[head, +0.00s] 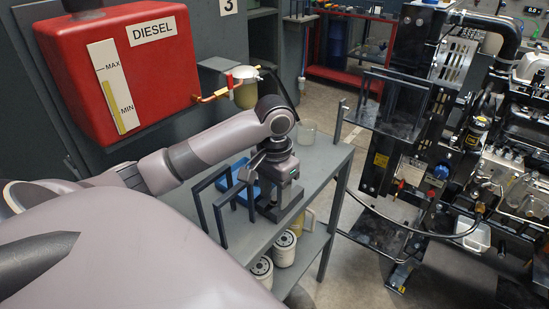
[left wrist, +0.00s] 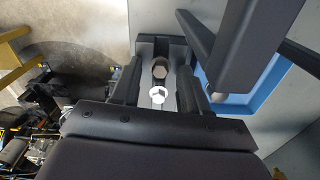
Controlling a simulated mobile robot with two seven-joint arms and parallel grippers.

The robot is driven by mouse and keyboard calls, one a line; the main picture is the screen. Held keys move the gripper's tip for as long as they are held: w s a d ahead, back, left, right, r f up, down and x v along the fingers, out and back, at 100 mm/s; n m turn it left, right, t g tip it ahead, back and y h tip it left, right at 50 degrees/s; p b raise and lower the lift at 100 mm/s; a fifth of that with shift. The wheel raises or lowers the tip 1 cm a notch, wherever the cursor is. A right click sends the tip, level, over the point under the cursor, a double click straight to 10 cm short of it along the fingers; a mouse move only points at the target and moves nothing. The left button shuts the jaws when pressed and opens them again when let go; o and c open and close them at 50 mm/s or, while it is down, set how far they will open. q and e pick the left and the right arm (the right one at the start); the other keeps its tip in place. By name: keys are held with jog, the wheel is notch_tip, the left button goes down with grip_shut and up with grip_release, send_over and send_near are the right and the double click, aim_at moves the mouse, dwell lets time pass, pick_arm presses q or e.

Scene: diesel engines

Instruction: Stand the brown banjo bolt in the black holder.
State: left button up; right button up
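My left gripper (head: 270,203) points down over the grey bench top. In the left wrist view its two dark fingers (left wrist: 160,88) stand apart. Between them is a brown hex head (left wrist: 160,71), which looks like the brown banjo bolt, with a dark opening around it. A bright silver hex head (left wrist: 157,95) shows just nearer the palm. Neither finger clearly touches them. A dark block, seemingly the black holder (left wrist: 160,43), lies beyond the fingertips; it shows partly in the head view (head: 292,208). Whether the brown bolt stands in it I cannot tell. My right gripper is not in view.
A blue tray (left wrist: 243,100) lies right beside the gripper, with dark upright frames (head: 222,208) close by. A glass jar (head: 308,132) stands at the bench's far end. White filters (head: 284,248) stand on the lower shelf. A red diesel tank (head: 120,70) hangs behind my arm.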

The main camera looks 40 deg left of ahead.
aim_at(274, 198)
pick_arm(q)
jog(key=shift+w+r+b, duration=0.1)
jog(key=shift+r+b, duration=0.15)
jog(key=shift+b, duration=0.1)
notch_tip(274, 198, up, 12)
jog(key=p, duration=0.3)
jog(key=shift+r+p, duration=0.15)
jog(key=shift+p, duration=0.15)
